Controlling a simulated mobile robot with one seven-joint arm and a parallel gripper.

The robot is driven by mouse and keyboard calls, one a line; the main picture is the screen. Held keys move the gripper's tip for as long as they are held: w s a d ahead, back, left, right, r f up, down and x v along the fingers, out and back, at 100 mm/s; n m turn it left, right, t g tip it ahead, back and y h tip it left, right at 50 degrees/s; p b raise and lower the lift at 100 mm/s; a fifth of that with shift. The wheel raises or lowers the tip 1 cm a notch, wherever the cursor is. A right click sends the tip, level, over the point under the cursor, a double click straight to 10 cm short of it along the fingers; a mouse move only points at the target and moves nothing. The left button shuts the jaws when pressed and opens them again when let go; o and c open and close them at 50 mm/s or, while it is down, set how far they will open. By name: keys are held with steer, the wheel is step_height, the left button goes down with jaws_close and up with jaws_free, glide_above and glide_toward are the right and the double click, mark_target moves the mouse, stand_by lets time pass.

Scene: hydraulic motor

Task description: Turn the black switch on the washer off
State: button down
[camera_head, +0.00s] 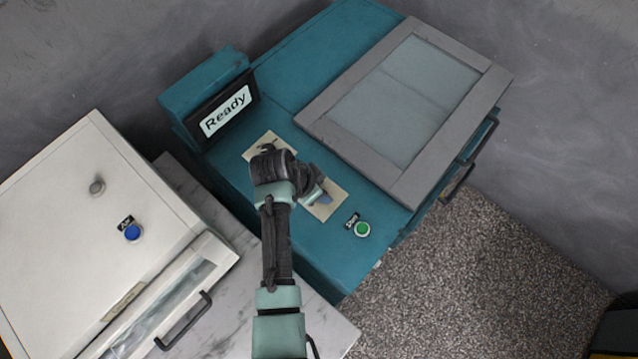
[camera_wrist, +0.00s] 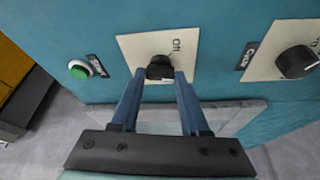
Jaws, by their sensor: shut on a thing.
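The washer is the teal machine (camera_head: 310,240).
A second black knob (camera_wrist: 297,62) is on another beige plate at right in the wrist view. A green button (camera_head: 362,229) is close to my gripper. A screen (camera_head: 226,111) reads "Ready". A grey-framed glass lid (camera_head: 400,95) lies behind. A white machine (camera_head: 90,220) stands left.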

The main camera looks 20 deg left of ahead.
steer(key=n, duration=0.2)
steer(key=n+y+p, duration=0.1)
steer(key=n, duration=0.1)
steer(key=n+y+p, duration=0.1)
steer(key=n, duration=0.1)
steer(key=shift+d+r+t, duration=0.15)
steer(key=shift+d+t, duration=0.1)
steer(key=shift+t, duration=0.15)
steer(key=n+y+p, duration=0.1)
steer(key=n+y, duration=0.1)
steer(key=n, duration=0.3)
steer(key=shift+n, duration=0.3)
steer(key=shift+c, duration=2)
jaws_free()
steer(key=shift+g, duration=0.3)
steer(key=b+v, duration=0.1)
steer(key=v, duration=1.1)
steer(key=shift+s+d+r, duration=0.25)
steer(key=shift+d, duration=0.1)
